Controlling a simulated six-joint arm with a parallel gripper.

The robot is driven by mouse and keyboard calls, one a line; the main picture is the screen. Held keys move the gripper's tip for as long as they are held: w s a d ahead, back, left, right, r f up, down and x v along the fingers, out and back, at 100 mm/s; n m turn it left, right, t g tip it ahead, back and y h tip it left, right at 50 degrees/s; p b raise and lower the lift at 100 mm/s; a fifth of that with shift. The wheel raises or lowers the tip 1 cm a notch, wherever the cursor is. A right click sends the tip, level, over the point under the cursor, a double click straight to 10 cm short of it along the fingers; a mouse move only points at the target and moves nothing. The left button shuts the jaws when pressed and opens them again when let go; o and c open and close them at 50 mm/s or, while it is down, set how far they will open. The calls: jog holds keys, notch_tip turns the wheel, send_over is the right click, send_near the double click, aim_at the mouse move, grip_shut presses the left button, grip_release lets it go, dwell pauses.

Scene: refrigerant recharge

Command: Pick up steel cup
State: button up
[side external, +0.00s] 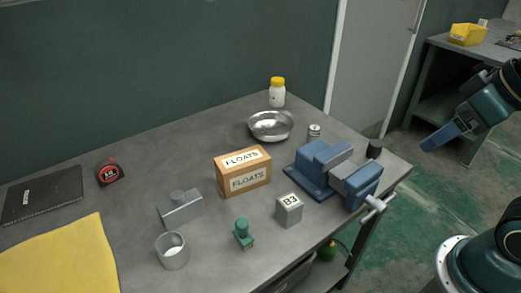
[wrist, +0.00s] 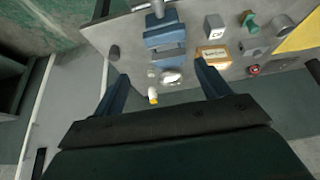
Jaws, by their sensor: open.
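The steel cup (side external: 172,251) is a grey open-topped cylinder standing upright near the front edge of the grey table, with something pale visible inside. In the wrist view the cup (wrist: 283,25) is small, at the upper right beside the yellow cloth. My gripper (side external: 427,146) is off the right end of the table, raised and far from the cup. In the wrist view its two blue fingers (wrist: 160,85) are spread wide with nothing held between them.
A metal bowl (side external: 270,126) and yellow-lidded jar (side external: 277,93) stand farther back.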

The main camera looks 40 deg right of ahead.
jog(key=w+a+r+n+g+y, duration=0.1)
jog(key=w+a+r+n+y, duration=0.15)
jog(key=w+a+n, duration=0.7)
jog(key=n+g, duration=0.4)
jog(key=n, duration=0.4)
send_over(169, 250)
jog(key=s+d, duration=0.1)
jog(key=s, duration=0.2)
jog(key=shift+m+y, duration=0.25)
jog(key=shift+y, duration=0.2)
jog(key=shift+w+d+f, duration=0.1)
jog(key=shift+f, duration=5.6)
jog(key=shift+w+f, duration=0.1)
jog(key=shift+f, duration=5.6)
jog(key=shift+x, duration=2.65)
